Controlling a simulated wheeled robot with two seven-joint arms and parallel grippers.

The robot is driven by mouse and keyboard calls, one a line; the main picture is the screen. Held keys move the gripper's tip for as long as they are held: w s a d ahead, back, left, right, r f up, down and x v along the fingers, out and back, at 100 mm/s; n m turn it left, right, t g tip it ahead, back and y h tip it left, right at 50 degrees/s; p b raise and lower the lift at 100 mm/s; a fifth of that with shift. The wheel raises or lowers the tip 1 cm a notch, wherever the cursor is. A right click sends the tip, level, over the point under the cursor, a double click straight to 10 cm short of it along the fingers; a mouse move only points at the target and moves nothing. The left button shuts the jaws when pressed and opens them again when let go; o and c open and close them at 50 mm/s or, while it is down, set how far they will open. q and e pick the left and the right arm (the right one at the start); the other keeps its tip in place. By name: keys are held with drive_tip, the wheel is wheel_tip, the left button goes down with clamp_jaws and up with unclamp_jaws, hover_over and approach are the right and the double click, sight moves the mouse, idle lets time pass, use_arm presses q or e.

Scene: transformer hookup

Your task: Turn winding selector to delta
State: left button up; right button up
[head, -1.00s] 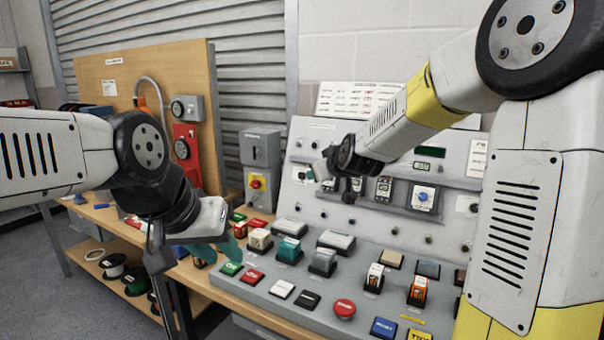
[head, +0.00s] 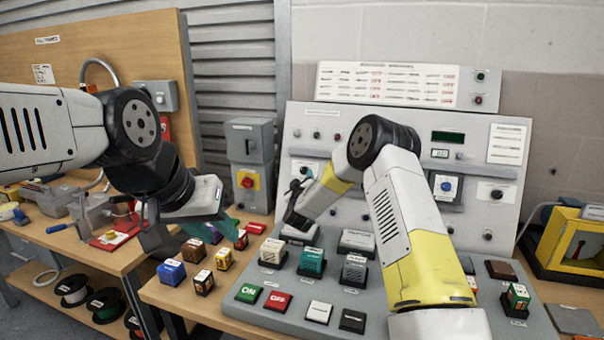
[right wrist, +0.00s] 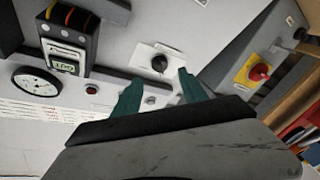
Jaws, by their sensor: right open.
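A black rotary knob on a white plate (right wrist: 159,63) shows in the right wrist view, just beyond my right gripper's fingertips. Its label is too small to read, so I cannot confirm that it is the winding selector. What looks like the same knob (head: 305,169) is at the left of the upright panel in the head view. My right gripper (right wrist: 161,88) is open, its two teal fingers apart with nothing between them. In the head view the right gripper (head: 294,200) is small and partly hidden by its arm. My left gripper (head: 222,227) hangs over the bench's left part; its jaw opening is unclear.
A grey box with a red-and-yellow switch (head: 247,181) stands left of the panel. A blue knob (head: 446,186) and another black knob (head: 497,194) sit further right. Button blocks, including a green ON block (head: 248,293), cover the sloping desk below.

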sight(303, 172)
drive_tip(key=w, duration=0.5)
drive_tip(key=shift+w+d, duration=0.1)
drive_tip(key=shift+w, duration=0.3)
drive_tip(key=shift+c, duration=0.2)
clamp_jaws()
